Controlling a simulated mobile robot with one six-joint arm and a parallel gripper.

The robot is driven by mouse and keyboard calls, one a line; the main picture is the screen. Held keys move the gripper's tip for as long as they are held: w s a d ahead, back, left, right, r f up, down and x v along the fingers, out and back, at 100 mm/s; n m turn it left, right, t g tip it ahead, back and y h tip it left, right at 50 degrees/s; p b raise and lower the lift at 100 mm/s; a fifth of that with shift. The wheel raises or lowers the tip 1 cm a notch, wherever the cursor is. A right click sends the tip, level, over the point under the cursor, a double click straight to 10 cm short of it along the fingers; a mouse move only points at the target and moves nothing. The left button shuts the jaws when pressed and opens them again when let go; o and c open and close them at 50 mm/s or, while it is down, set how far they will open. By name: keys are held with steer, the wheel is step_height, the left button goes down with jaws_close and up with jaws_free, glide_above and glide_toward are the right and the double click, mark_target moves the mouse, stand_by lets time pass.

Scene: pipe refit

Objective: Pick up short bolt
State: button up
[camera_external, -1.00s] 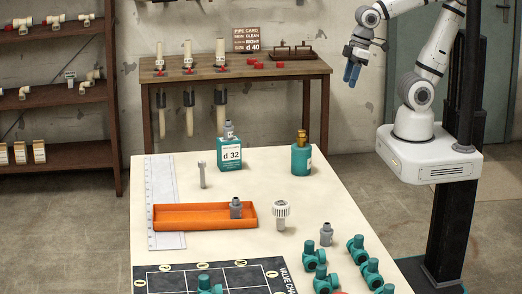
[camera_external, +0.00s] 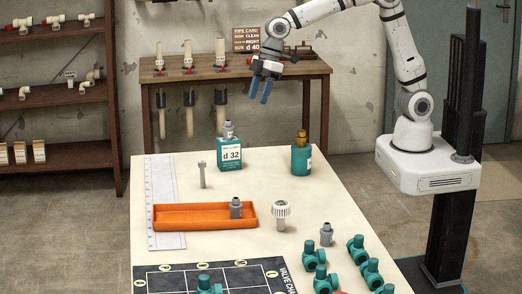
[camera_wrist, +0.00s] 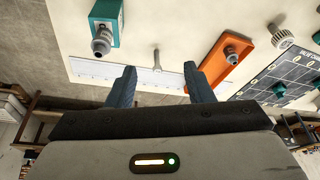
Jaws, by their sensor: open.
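The short bolt (camera_external: 202,175) is a grey bolt standing upright, head up, on the cream table, behind the orange tray and beside the white ruler strip. In the wrist view the bolt (camera_wrist: 157,60) shows beyond my fingertips, roughly between them and apart from both. My gripper (camera_external: 264,93) hangs high above the far side of the table, up and to the right of the bolt, with blue fingers pointing down. In the wrist view my gripper (camera_wrist: 159,72) has its two fingers spread with nothing between them.
A teal d 32 box (camera_external: 229,154) with a grey fitting on top stands right of the bolt. A teal bottle (camera_external: 301,158) stands farther right. The orange tray (camera_external: 180,217) holds a grey fitting. A white knob (camera_external: 281,213) and several teal valves (camera_external: 311,255) are nearer the front.

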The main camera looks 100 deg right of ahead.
mark_target(202, 161)
steer(key=w+a+f+n, duration=0.1)
steer(key=w+f, duration=0.3)
steer(key=w, duration=0.1)
steer(key=w+a+f+b, duration=0.1)
steer(key=w+f, duration=0.4)
steer(key=w, duration=0.1)
steer(key=w+a+f+n+b, duration=0.1)
steer(key=w+a+f, duration=0.1)
steer(key=w+f, duration=0.2)
steer(key=shift+w+f+n+y, duration=0.15)
steer(key=shift+w+f+y, duration=0.05)
steer(key=shift+w, duration=0.3)
steer(key=shift+w+f+n+y, duration=0.15)
steer(key=shift+w+y, duration=0.05)
steer(key=shift+w, duration=0.3)
steer(key=p+x, duration=0.1)
steer(key=x, duration=0.7)
steer(key=shift+s+a, duration=0.1)
steer(key=shift+a, duration=0.1)
steer(key=shift+r, duration=0.1)
jaws_close()
